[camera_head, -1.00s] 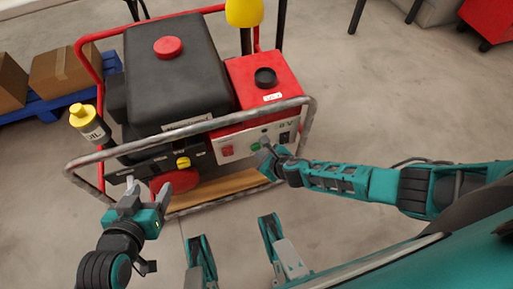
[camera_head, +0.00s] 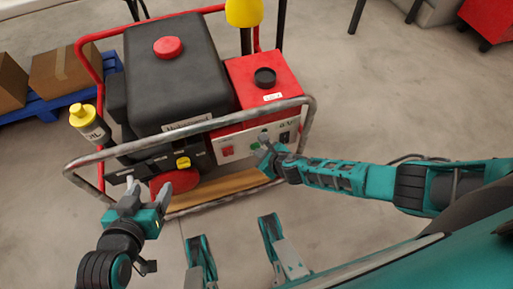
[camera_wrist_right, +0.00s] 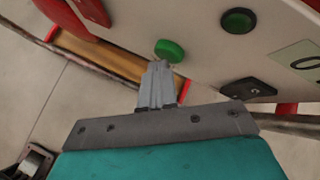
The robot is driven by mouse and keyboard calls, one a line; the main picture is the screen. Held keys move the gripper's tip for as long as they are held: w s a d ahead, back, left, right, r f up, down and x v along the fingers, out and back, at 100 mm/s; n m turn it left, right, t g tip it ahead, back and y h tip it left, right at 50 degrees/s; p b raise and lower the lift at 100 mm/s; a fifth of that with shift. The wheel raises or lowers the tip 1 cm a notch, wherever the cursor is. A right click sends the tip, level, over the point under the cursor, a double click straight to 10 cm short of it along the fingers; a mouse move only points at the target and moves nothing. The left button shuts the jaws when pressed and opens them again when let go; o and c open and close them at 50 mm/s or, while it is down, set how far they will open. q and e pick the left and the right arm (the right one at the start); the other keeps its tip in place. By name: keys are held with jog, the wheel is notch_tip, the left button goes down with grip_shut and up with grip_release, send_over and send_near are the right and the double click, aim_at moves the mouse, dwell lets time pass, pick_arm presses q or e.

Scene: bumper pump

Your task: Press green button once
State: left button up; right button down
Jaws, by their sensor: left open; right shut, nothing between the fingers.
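The green button (camera_wrist_right: 170,50) is on the pale control panel of the red and black machine. In the head view it shows only as a small green spot (camera_head: 255,146) beside my right fingertips. My right gripper (camera_wrist_right: 163,64) is shut and empty. My left gripper (camera_head: 147,192) is open and empty, in front of the machine's lower left side.
A grey tube frame (camera_head: 200,130) runs across the machine's front, close to my right gripper. A red switch (camera_head: 227,150) and a dark round fitting with a green ring (camera_wrist_right: 238,20) flank the button. Boxes on a blue pallet (camera_head: 50,108) stand far left.

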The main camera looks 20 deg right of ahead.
jog(key=shift+r, duration=0.1)
jog(key=shift+s, duration=0.85)
jog(key=shift+s, duration=0.1)
